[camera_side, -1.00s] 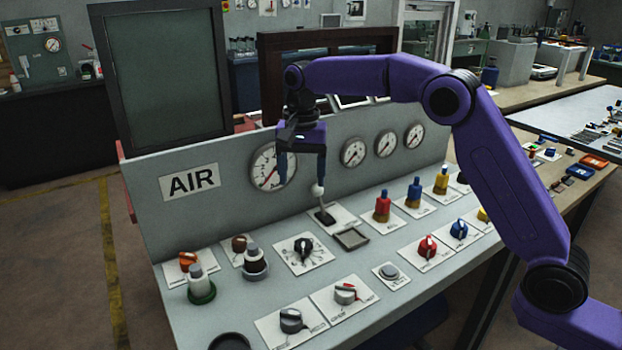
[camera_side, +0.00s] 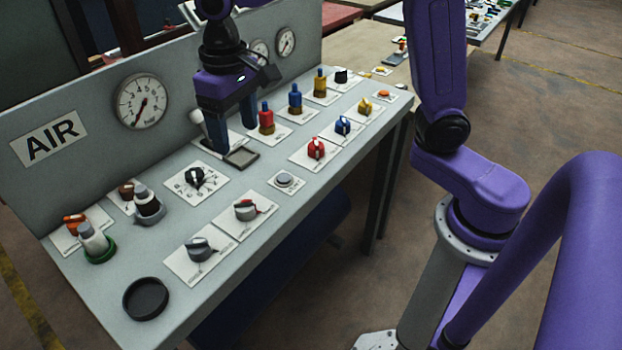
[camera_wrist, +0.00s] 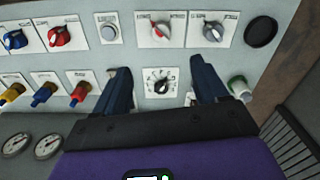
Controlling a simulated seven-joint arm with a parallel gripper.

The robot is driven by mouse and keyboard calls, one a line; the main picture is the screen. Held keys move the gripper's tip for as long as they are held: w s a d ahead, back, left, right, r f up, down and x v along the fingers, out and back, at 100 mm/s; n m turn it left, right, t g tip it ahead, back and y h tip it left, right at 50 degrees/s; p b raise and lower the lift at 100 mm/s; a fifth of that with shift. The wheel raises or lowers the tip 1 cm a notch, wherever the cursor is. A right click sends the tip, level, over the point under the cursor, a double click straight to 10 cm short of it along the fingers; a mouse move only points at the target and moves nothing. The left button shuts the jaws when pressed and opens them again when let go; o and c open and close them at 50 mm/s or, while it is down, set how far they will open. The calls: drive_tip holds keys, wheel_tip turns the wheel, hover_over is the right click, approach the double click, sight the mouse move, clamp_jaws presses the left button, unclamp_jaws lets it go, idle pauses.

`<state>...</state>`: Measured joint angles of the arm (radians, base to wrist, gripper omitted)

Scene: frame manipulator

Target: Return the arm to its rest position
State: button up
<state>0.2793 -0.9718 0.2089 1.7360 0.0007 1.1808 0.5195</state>
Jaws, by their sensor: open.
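My arm is purple with dark joints and reaches over a grey control panel. My gripper (camera_side: 232,137) points down at the panel in the side view, its two dark blue fingers apart and empty. In the wrist view, my gripper (camera_wrist: 160,72) is open, with a black rotary dial (camera_wrist: 161,80) visible between the fingers and nothing held.
Red, blue and yellow valves (camera_side: 266,118) stand right of the gripper. A pressure gauge (camera_side: 141,101) is on the upright back panel. A green-based white knob (camera_side: 95,243) and a black round cup (camera_side: 146,299) are at the panel's left and front. Open floor lies to the right.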

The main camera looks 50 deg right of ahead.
drive_tip(key=s+d+f+n, duration=0.2)
drive_tip(key=s+d+n, duration=0.3)
drive_tip(key=s, duration=0.6)
drive_tip(key=s+d+f+n, duration=0.3)
drive_tip(key=s+d+n, duration=0.2)
drive_tip(key=s+d, duration=0.3)
drive_tip(key=s, duration=0.4)
drive_tip(key=shift+s+d+f+n, duration=0.15)
drive_tip(key=shift+s+f+n, duration=0.1)
drive_tip(key=shift+f+n, duration=0.1)
drive_tip(key=shift+c, duration=0.2)
